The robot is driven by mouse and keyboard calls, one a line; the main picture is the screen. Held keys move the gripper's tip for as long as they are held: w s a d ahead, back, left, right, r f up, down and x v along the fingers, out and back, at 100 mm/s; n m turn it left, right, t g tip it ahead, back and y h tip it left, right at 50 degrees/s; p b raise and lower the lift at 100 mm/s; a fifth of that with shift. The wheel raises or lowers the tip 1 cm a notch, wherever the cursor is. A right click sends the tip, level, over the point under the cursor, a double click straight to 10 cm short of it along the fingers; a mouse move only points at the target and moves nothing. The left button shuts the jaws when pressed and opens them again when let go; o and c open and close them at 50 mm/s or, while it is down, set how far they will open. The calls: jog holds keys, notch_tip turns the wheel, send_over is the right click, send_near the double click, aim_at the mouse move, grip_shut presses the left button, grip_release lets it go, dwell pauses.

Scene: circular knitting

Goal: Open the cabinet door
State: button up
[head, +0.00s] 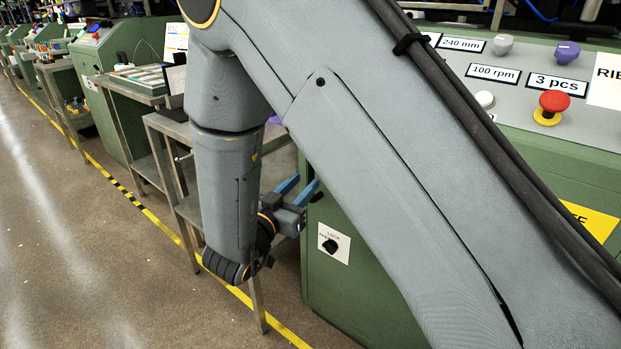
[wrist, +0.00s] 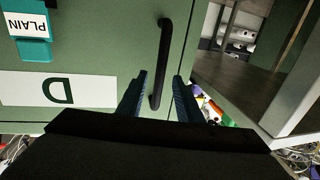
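The green cabinet door (wrist: 100,65) fills the left of the wrist view, with a white "D" label on it. A black bar handle (wrist: 162,60) stands near its right edge. My gripper (wrist: 159,76) is open, with a blue finger on either side of the lower part of the handle. I see no clear contact between fingers and handle. In the head view my gripper (head: 303,184) points at the green machine cabinet (head: 325,285), and my arm hides most of the front. The handle is hidden there. The door looks shut, though its full outline is not visible.
A lock knob (head: 330,246) on a white plate is on the cabinet front. A metal table (head: 158,123) stands close to the left of the cabinet. A control panel with a red button (head: 554,101) is above. Open floor (head: 100,270) lies at left.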

aim_at(310, 177)
jog(key=shift+x, duration=2.65)
grip_shut()
